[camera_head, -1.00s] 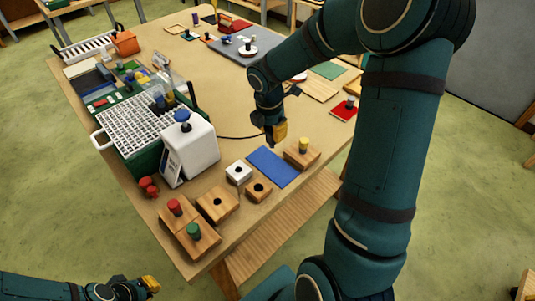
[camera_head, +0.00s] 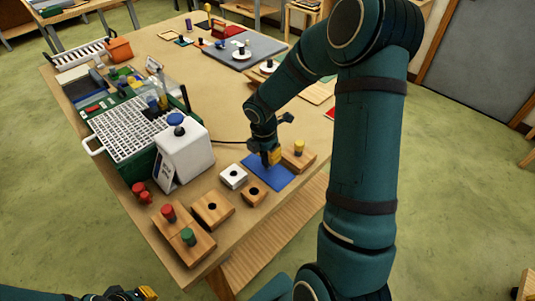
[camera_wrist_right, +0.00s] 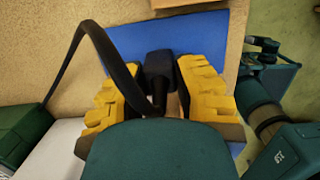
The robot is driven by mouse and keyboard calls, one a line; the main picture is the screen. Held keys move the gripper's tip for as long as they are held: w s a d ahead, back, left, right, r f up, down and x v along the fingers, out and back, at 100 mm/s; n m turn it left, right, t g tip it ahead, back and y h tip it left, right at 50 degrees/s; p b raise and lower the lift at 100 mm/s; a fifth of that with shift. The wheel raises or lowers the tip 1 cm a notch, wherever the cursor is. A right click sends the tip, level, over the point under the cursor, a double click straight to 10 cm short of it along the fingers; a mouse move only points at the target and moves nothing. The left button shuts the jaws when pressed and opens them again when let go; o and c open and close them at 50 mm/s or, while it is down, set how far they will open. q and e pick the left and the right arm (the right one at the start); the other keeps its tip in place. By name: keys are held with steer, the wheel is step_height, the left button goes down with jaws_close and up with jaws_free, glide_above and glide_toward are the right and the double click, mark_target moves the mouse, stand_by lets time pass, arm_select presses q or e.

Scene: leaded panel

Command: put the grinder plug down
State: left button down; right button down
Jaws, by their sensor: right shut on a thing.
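My right gripper (camera_head: 269,158) is over the blue mat (camera_head: 278,180), pointing down. In the right wrist view its yellow-padded fingers (camera_wrist_right: 160,98) are shut on the black grinder plug (camera_wrist_right: 159,68). The plug's black cord (camera_wrist_right: 88,38) loops away to the left; it also shows in the head view (camera_head: 230,142), running from behind the white grinder (camera_head: 183,157). The blue mat (camera_wrist_right: 200,35) lies behind the plug. I cannot tell whether the plug touches it. My left gripper (camera_head: 132,294) is at the bottom left edge, mostly cut off.
A green tray with a white grid (camera_head: 127,126) stands behind the grinder. The table's middle is clear.

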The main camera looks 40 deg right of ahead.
mark_target(264, 157)
steer(key=c, duration=0.8)
jaws_free()
steer(key=shift+f, duration=0.15)
steer(key=shift+c, duration=0.2)
steer(key=shift+r, duration=0.55)
step_height(264, 157, up, 11)
steer(key=a+p, duration=0.1)
steer(key=p, duration=0.1)
steer(key=shift+a, duration=0.25)
steer(key=shift+s, duration=0.1)
